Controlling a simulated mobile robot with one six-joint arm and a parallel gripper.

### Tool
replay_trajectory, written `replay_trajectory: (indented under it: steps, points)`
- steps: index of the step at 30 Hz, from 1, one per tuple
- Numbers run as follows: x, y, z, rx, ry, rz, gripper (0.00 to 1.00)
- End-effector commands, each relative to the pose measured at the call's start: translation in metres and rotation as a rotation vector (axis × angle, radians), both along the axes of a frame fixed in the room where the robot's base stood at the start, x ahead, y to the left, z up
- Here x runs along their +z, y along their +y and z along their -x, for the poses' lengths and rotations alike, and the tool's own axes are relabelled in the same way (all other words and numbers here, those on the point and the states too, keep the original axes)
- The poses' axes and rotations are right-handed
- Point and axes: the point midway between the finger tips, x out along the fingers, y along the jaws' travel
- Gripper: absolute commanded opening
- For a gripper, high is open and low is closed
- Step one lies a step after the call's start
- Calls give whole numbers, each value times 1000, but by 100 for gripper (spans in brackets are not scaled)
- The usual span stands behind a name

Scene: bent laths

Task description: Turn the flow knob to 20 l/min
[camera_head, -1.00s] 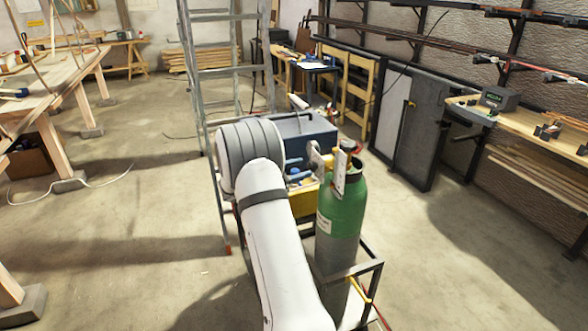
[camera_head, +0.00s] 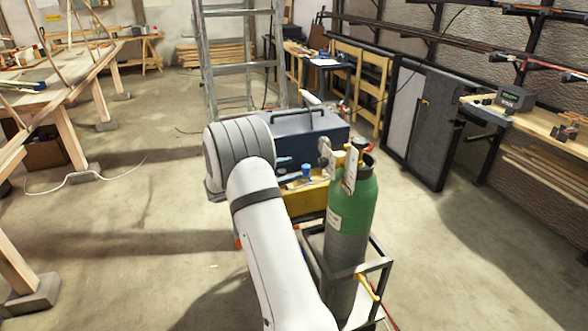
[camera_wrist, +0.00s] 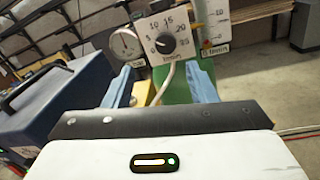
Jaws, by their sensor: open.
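In the wrist view the round dark flow knob (camera_wrist: 166,43) sits on a white dial plate (camera_wrist: 181,20) with numbers around it, up to 25. A light mark shows on the knob's left side, too small to read exactly. My gripper (camera_wrist: 160,86) is open and empty, its two blue fingers spread below the plate. The knob is ahead of the fingers and roughly centred between them, not touched. In the head view the plates (camera_head: 349,172) stand at the top of the green and grey gas cylinder (camera_head: 347,220); my arm hides most of my gripper there.
A round gauge (camera_wrist: 125,44) is left of the dial and a flow tube plate (camera_wrist: 214,22) right of it. A blue toolbox (camera_head: 310,135) stands close behind. A metal ladder (camera_head: 241,65) rises farther back. Open floor (camera_head: 130,230) lies left.

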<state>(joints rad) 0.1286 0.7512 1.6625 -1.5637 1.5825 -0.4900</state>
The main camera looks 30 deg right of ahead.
Motion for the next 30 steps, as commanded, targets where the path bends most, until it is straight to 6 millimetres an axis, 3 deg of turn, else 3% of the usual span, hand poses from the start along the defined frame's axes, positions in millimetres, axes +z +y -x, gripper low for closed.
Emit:
replay_trajectory:
  steps: [6,21,30]
  points:
    - [0,11,-2,1,0,-1,52]
    - [0,13,-2,1,0,-1,52]
    - [-2,58,-9,3,-1,0,52]
